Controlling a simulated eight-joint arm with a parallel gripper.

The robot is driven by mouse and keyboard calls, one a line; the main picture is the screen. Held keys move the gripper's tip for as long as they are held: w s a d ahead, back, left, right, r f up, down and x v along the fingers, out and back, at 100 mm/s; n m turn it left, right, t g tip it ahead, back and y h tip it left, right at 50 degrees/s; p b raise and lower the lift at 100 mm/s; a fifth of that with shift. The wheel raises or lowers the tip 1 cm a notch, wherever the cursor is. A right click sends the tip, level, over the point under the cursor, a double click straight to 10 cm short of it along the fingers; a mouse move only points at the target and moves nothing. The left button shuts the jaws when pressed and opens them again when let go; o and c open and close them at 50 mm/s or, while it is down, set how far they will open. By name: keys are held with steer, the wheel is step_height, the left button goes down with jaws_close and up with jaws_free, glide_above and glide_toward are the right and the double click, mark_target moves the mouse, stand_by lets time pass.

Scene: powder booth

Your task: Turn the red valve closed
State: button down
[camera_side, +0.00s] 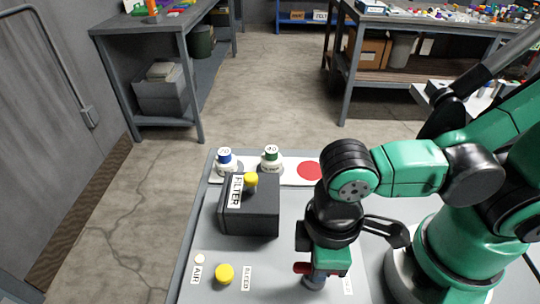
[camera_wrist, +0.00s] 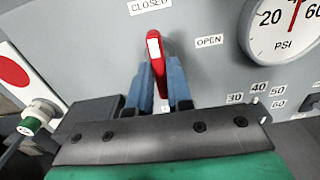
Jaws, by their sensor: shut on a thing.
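The red valve (camera_wrist: 155,48) is a lever with a pale patch near its tip, standing on the grey panel in the wrist view. Its tip points up toward the CLOSED label (camera_wrist: 149,5), and the OPEN label (camera_wrist: 209,41) lies to its right. My gripper (camera_wrist: 160,85) has its blue fingers on either side of the lever, shut on it.
A dark FILTER box (camera_side: 262,216) with a yellow knob (camera_side: 251,179) stands left of my gripper. Blue-capped (camera_side: 225,166) and green-capped (camera_side: 270,163) bottles stand behind it, beside a red disc (camera_side: 309,170). A yellow button (camera_side: 224,274) is at front left. A PSI gauge (camera_wrist: 285,25) is right.

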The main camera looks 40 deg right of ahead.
steer(key=shift+n, duration=0.3)
steer(key=c, duration=0.8)
jaws_free()
steer(key=shift+r, duration=2.8)
